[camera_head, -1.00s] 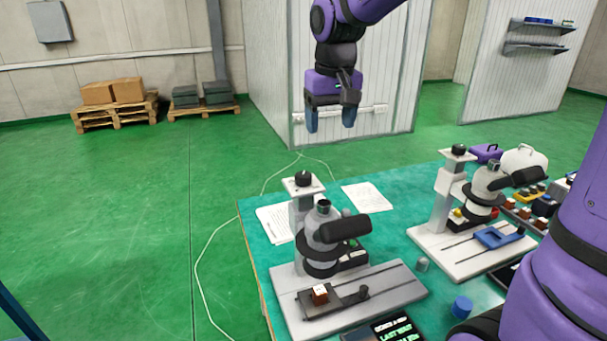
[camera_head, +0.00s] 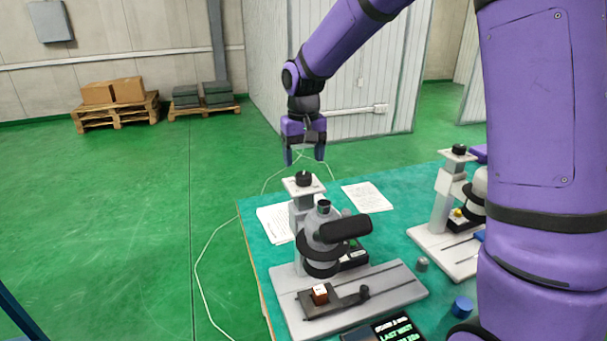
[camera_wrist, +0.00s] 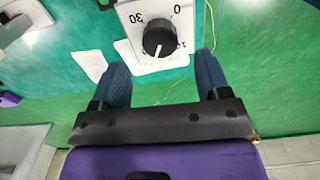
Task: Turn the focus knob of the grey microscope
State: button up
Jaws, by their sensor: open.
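The grey microscope (camera_head: 322,235) stands on the teal bench in the head view, with a light grey base plate and a dark eyepiece. Its black round focus knob (camera_head: 303,179) sits on a square white dial plate at the top of the column. My gripper (camera_head: 304,157) is open and empty, pointing down just above and behind the knob in the picture, apart from it. In the wrist view the knob (camera_wrist: 159,39), with a white pointer line and printed numbers around it, lies beyond and between the two blue fingers of my gripper (camera_wrist: 162,68).
A second, paler microscope (camera_head: 440,215) stands to the right, partly hidden by my arm. Paper sheets (camera_head: 367,197) lie behind the grey microscope. A blue cap (camera_head: 462,307) and a dark display (camera_head: 395,328) are near the front. The air left of the bench is clear.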

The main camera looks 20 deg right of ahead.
aim_at(304, 175)
jog(key=shift+f, duration=2.6)
jog(key=shift+c, duration=0.5)
jog(key=c, duration=0.8)
jog(key=shift+n, duration=2.5)
jog(key=shift+c, duration=0.2)
jog(key=o, duration=0.9)
jog(key=shift+o, duration=0.2)
